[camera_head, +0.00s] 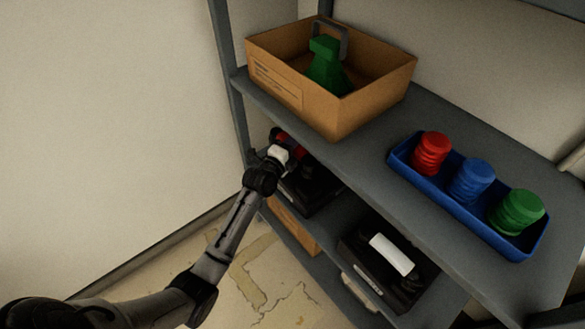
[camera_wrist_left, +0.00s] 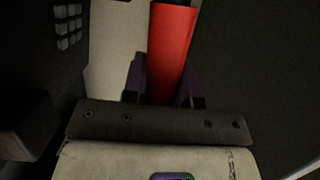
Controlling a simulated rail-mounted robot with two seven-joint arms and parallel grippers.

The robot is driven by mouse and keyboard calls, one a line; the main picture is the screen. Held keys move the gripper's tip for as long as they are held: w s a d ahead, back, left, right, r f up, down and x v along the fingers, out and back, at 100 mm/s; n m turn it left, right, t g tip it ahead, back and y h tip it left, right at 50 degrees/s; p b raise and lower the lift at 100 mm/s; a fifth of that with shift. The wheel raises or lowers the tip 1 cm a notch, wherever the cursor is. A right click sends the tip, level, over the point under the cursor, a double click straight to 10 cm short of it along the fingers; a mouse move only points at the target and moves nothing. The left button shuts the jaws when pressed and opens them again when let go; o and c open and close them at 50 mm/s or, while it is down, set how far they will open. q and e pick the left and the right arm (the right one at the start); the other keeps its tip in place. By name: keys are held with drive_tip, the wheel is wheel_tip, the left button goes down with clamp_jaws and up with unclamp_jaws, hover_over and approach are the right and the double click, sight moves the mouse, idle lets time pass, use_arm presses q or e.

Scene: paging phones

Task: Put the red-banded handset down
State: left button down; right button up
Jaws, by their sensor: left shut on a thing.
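My left gripper (camera_head: 281,152) reaches in between the shelves and is shut on the red-banded handset (camera_head: 277,135). In the left wrist view the handset's red band (camera_wrist_left: 172,50) stands between the two dark fingers (camera_wrist_left: 164,85). A black phone (camera_head: 312,190) sits on the middle shelf just below and right of the gripper. A dark phone body with a grey keypad (camera_wrist_left: 68,26) shows at the left of the wrist view. I cannot tell whether the handset touches its cradle. My right gripper is not in view.
A second black phone (camera_head: 352,244) with a white-banded handset (camera_head: 391,254) is further right on the middle shelf. Above, the upper shelf (camera_head: 350,153) bears a cardboard box (camera_head: 272,86) and a blue tray (camera_head: 463,218) of coloured stacks. A shelf post (camera_head: 232,105) stands close left.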

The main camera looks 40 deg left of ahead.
use_arm(q)
wheel_tip(320, 180, down, 7)
drive_tip(key=b, duration=0.3)
drive_tip(key=shift+b, duration=0.35)
drive_tip(key=shift+f, duration=0.3)
drive_tip(key=c, duration=0.9)
unclamp_jaws()
